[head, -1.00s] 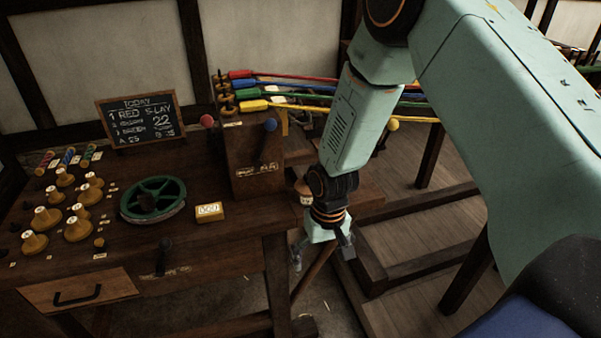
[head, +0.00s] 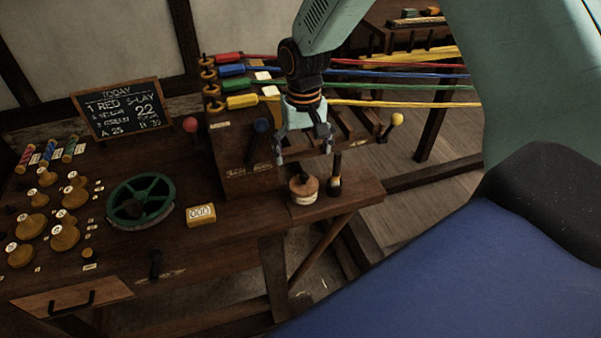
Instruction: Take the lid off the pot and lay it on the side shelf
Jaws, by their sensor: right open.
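The pot (head: 304,198) is small and pale and stands upright on the side shelf (head: 352,197), at the right end of the bench. Its brown lid (head: 303,186) sits on top, with a small dark knob. My right gripper (head: 304,152) is open and empty. It points down a little above the lid, apart from it, with its fingers spread to either side. My left gripper is out of view.
A dark-handled brush (head: 335,178) stands upright close to the right of the pot. A wooden block with levers (head: 250,150) stands behind left. A yellow counter (head: 201,215) and a green wheel (head: 140,202) lie farther left. Coloured ropes (head: 370,85) stretch behind my gripper.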

